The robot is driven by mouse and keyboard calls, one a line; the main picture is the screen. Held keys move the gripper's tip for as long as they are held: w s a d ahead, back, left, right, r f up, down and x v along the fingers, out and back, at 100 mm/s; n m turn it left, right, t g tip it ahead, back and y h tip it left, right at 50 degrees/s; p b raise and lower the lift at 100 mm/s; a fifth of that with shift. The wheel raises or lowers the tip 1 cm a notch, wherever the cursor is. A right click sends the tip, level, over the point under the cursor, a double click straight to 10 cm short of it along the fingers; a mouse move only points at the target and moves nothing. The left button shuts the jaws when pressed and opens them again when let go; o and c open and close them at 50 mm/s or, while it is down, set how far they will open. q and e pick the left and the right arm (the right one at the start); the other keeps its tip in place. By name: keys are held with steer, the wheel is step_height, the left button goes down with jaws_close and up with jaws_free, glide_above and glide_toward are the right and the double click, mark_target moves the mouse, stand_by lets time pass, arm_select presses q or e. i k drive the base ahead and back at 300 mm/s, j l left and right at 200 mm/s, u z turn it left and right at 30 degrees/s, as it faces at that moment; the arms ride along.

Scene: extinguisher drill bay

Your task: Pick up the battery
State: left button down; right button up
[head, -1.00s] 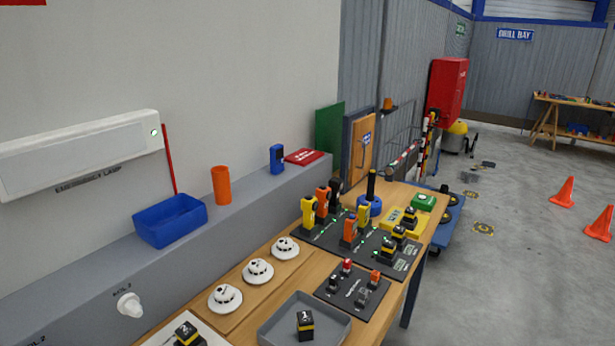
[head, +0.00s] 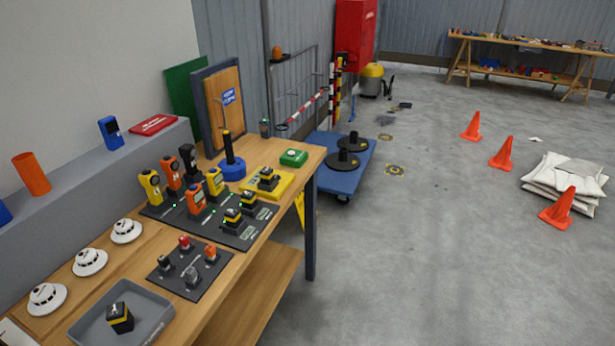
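Several black blocks with yellow bands look like batteries; I cannot tell which one the task means. One battery (head: 120,318) lies in the grey tray (head: 163,322) at the near end of the wooden table. Two more, a nearer battery (head: 232,219) and a farther battery (head: 249,203), sit at the right side of the black charging board (head: 181,211). Another battery (head: 268,180) sits on the yellow base (head: 281,188) behind them. Neither of my grippers shows in the head view.
Yellow, orange and black handsets stand on the board. A small dark mat (head: 189,275) holds small parts. White detectors (head: 90,262) line the table's left side. A blue trolley (head: 358,176) stands beyond the table. Open floor lies to the right, with orange cones (head: 503,153) farther off.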

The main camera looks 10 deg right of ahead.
mark_target(266, 175)
steer(key=u, duration=3.4)
steer(key=z, duration=3.4)
steer(key=i+l+z, duration=0.1)
steer(key=i+z, duration=0.3)
